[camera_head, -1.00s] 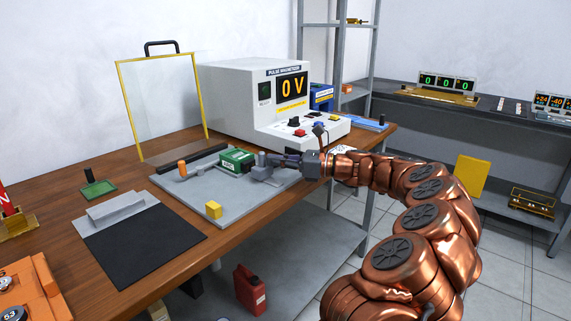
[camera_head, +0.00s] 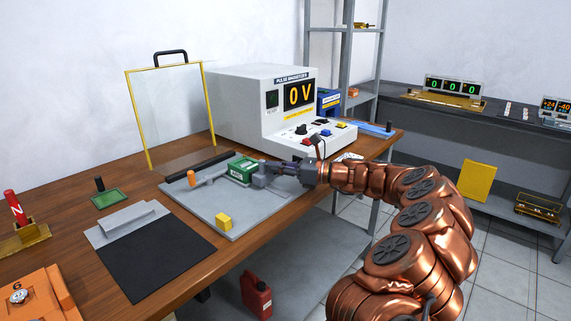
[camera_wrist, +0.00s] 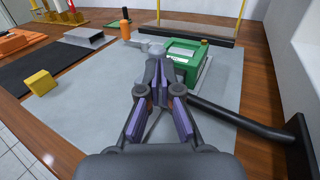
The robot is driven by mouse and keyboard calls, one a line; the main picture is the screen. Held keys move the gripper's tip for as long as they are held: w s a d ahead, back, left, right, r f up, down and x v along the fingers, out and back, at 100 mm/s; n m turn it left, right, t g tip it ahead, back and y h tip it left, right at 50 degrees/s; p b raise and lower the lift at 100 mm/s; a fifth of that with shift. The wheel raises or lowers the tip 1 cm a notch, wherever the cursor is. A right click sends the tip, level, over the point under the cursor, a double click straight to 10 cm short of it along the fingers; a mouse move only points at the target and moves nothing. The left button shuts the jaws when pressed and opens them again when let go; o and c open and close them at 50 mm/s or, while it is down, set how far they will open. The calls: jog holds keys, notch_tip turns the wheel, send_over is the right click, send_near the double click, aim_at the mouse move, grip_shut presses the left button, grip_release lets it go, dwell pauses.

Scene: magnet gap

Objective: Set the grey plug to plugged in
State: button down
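My gripper (camera_wrist: 161,68) reaches over the grey base plate (camera_head: 228,222), beside the green box (camera_head: 242,168). The green box also shows just beyond the fingertips in the wrist view (camera_wrist: 186,62). A thick dark cable or bar (camera_wrist: 245,122) runs from behind the right finger to a black plate (camera_wrist: 301,145).
The white magnetizer (camera_head: 240,105) reading 0 V stands behind the plate. A yellow block (camera_head: 223,221) and an orange post (camera_head: 191,178) are on the plate. A clear yellow-framed shield (camera_head: 172,115) stands at the back left. A black mat (camera_head: 155,258) lies front left.

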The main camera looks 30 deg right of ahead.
dwell(0.4)
jog(key=shift+s+d+r+p, duration=0.15)
jog(key=shift+s+d+p, duration=0.1)
jog(key=shift+p, duration=0.3)
jog(key=p+v, duration=0.2)
jog(key=v, duration=1.1)
jog(key=shift+p, duration=0.4)
jog(key=shift+s, duration=0.1)
